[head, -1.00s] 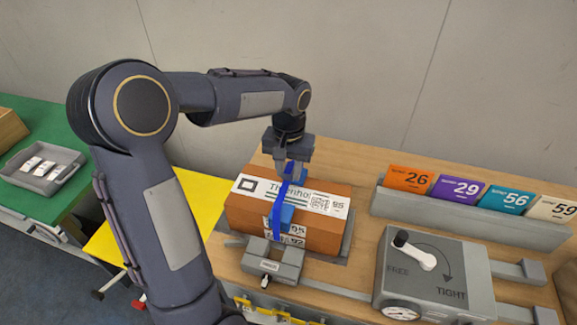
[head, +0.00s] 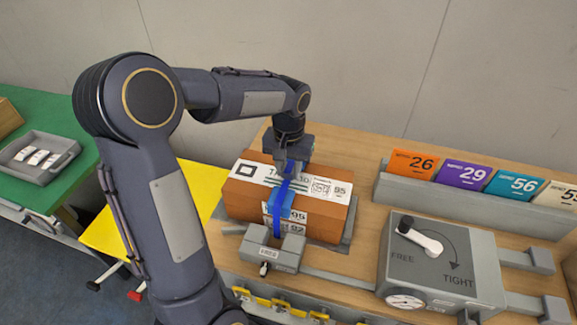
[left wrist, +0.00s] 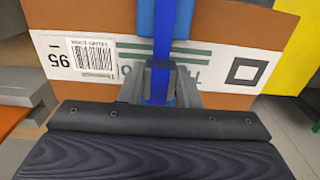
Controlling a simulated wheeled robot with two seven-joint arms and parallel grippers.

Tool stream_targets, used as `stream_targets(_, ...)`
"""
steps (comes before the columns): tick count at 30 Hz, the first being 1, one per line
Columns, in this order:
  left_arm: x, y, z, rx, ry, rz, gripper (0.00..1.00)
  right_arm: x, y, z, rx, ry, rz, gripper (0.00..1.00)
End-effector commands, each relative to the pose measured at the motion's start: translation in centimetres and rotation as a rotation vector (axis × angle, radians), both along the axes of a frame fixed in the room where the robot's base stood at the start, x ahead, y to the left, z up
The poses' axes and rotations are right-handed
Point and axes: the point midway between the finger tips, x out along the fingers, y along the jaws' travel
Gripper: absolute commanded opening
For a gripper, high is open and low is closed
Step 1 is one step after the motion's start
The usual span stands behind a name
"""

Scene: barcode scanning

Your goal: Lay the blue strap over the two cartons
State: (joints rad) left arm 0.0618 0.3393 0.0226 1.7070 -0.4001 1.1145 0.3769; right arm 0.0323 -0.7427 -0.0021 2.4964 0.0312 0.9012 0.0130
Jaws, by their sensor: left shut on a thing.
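Two brown cartons (head: 245,200) appear stacked on a grey base, with labels reading 95 and 92 on the front. A white label with a barcode runs across the top. My left gripper (head: 291,165) is over the cartons' top, shut on the blue strap (head: 279,220). The strap runs from the fingers over the top and down the front face, with a wider blue piece at the front edge. The left wrist view shows the fingers (left wrist: 160,82) around the strap (left wrist: 163,35), close above the label. The strap's end behind the gripper is hidden. My right gripper is out of view.
A grey clamp block (head: 272,248) stands in front of the cartons. To the right is a grey box (head: 440,262) with a white-handled crank marked FREE and TIGHT. A rack (head: 470,212) of numbered cards stands behind it. A grey tray (head: 40,158) lies on the green table at left.

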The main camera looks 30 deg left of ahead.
Motion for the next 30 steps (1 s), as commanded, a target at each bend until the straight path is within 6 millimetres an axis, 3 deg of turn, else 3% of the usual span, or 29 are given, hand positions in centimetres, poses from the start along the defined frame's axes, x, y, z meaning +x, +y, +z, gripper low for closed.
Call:
stream_targets(8, 0.0, 0.0, 0.0, 0.0, 0.0, 0.0, 0.0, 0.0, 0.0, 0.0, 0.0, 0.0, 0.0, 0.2)
stream_targets(9, 0.0, 0.0, 0.0, 0.0, 0.0, 0.0, 0.34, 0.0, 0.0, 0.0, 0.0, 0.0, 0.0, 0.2)
stream_targets(14, 0.0, 0.0, 0.0, 0.0, 0.0, 0.0, 0.55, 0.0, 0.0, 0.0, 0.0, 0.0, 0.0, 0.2)
stream_targets(23, 0.0, 0.0, 0.1, 0.0, -0.001, 0.0, 0.55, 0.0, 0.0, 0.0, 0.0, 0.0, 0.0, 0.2)
stream_targets(30, 0.1, 0.0, 3.4, -0.001, -0.005, 0.0, 0.55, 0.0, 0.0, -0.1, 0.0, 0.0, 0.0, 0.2)
